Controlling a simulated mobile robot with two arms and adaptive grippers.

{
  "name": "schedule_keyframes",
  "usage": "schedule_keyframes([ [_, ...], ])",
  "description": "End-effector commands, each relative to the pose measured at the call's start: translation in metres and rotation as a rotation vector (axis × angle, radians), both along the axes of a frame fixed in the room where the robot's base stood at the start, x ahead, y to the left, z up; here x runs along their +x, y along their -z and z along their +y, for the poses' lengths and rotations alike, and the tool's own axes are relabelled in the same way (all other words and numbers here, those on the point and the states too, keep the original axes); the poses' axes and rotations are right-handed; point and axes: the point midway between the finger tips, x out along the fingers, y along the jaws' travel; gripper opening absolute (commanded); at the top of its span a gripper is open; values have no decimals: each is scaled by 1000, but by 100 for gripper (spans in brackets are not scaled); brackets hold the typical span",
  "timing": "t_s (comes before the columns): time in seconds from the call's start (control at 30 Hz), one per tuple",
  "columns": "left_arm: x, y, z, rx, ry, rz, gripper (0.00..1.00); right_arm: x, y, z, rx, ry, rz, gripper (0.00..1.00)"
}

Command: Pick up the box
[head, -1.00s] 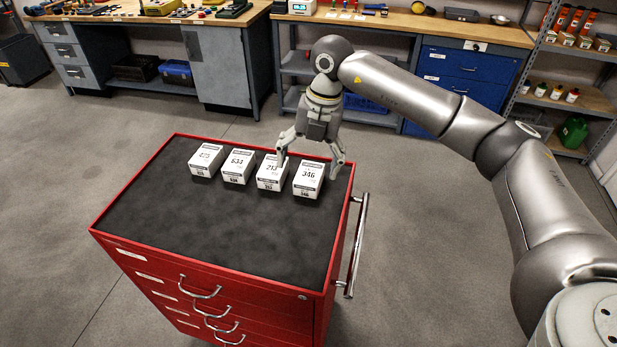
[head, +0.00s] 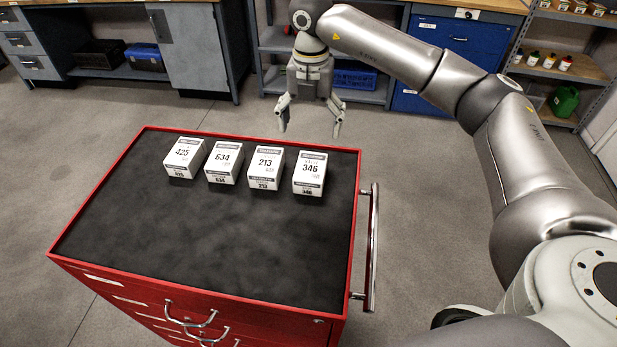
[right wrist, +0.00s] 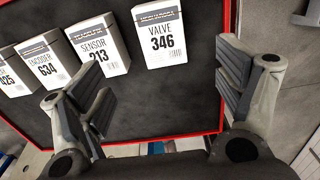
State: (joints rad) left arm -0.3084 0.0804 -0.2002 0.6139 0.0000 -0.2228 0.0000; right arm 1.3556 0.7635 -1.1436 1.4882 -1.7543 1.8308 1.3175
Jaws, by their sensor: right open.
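Several white labelled boxes stand in a row on the cart's dark top. In the head view they are box 425 (head: 184,157), box 634 (head: 222,162), box 213 (head: 265,167) and, at the right end, box 346 (head: 309,173). My right gripper (head: 309,132) is open and empty, beyond box 346 near the cart's far edge, apart from the boxes. In the right wrist view its spread fingers (right wrist: 160,95) frame the space below box 346 (right wrist: 162,40), marked VALVE; box 213 (right wrist: 98,45), marked SENSOR, is to its left. My left gripper is not in view.
The red cart (head: 200,262) has a raised rim and a chrome side handle (head: 372,245) at right. The front of its top is clear. Workbenches, a blue drawer cabinet (head: 455,45) and shelves stand behind, across open floor.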

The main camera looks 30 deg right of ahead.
Motion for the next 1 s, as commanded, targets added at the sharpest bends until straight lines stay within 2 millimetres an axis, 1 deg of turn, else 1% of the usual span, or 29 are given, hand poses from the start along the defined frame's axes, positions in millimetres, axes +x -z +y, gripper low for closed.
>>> schedule_keyframes([
  [0.03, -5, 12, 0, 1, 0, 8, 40, 0, 12, 0, 0, 0, 0, 88],
  [0.07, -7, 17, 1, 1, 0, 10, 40, 0, 17, 0, 0, 0, 0, 88],
  [0.2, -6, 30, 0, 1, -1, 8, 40, 0, 29, 0, 0, 0, 0, 88],
  [0.27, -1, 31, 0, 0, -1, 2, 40, 0, 32, 0, 0, 0, 0, 88],
  [0.37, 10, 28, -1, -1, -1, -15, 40, 0, 40, 0, 0, 0, 2, 88],
  [0.43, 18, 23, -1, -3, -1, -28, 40, -1, 49, 0, 0, 0, 5, 88],
  [0.53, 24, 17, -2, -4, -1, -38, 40, 0, 65, 0, 0, 0, 4, 88],
  [0.6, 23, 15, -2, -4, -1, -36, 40, 0, 75, 0, 0, 0, 4, 88],
  [0.77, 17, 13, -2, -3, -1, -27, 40, 0, 87, -1, 1, 0, 1, 88],
  [0.87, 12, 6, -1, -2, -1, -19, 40, -1, 95, -2, 0, 1, 3, 88],
  [1.0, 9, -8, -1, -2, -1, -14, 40, -2, 115, -5, -1, 0, 4, 88],
])
